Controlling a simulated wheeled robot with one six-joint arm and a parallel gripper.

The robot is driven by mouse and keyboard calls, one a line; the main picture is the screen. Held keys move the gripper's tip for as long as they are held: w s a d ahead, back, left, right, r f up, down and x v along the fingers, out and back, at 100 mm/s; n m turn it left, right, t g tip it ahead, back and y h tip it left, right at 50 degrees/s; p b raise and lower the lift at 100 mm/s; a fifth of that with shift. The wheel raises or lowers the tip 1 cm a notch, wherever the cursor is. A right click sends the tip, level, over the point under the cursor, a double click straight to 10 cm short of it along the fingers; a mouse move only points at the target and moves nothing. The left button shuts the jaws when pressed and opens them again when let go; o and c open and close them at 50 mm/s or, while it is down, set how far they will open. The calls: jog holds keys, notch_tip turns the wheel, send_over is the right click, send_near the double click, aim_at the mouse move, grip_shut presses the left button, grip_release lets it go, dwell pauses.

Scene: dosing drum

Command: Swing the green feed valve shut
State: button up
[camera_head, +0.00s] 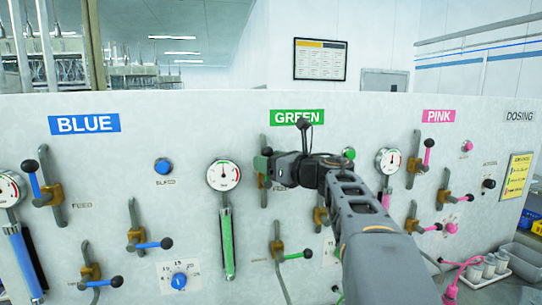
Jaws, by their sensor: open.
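The green feed valve (260,163) is on the white panel below the GREEN sign. A bit of green lever and a brass body show at the left of my gripper, and a dark round knob shows near the lever's top. The lever appears to point up, roughly along its grey pipe; its exact angle is partly hidden. My gripper (279,169) is right in front of the valve, at its right side, with my arm reaching in from the lower right. The jaws are open. Their fingertips are hard to make out, and I cannot tell whether they touch the lever.
A gauge (223,175) with a green-striped tube stands left of the valve. A lower green-levered valve (277,248) has its lever out to the right. Blue valves (137,236) are at left, pink ones (413,168) at right. Grey cups (489,266) stand at lower right.

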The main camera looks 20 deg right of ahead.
jog(key=shift+w+a, duration=0.2)
jog(key=shift+w, duration=0.2)
jog(key=shift+c, duration=0.3)
